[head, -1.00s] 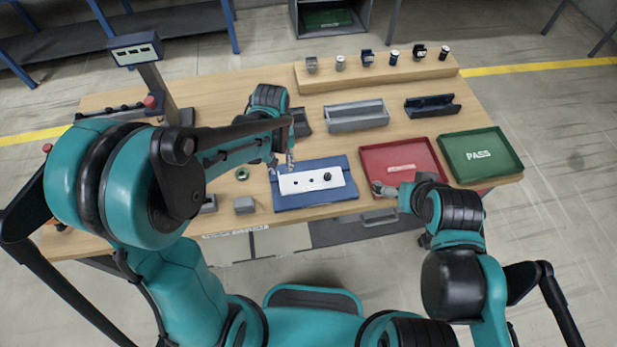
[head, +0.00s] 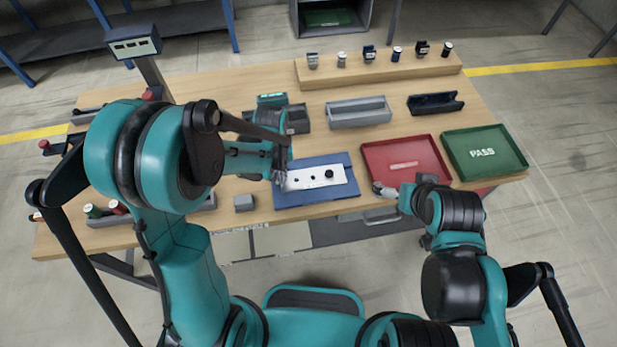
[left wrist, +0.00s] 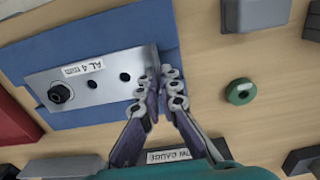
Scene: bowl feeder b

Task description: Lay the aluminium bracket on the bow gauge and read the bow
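The aluminium bracket (head: 312,177) is a pale metal plate with dark holes and a black knob-like piece at one end. It lies on a blue mat (head: 345,163), and in the left wrist view the bracket (left wrist: 100,88) bears a label starting "AL 4". My left gripper (head: 280,178) is at the bracket's left end. In the left wrist view its fingertips (left wrist: 160,88) are close together, one on each side of the bracket's end edge. A label ending "GAUGE" (left wrist: 170,155) shows there, but I cannot make out the gauge itself. My right gripper (head: 384,190) is by the red tray's front-left corner; its fingers are unclear.
A red tray (head: 445,172) and a green "PASS" tray (head: 522,165) stand at the right. A grey block (head: 244,203) and a green ring (left wrist: 240,92) sit near my left gripper.

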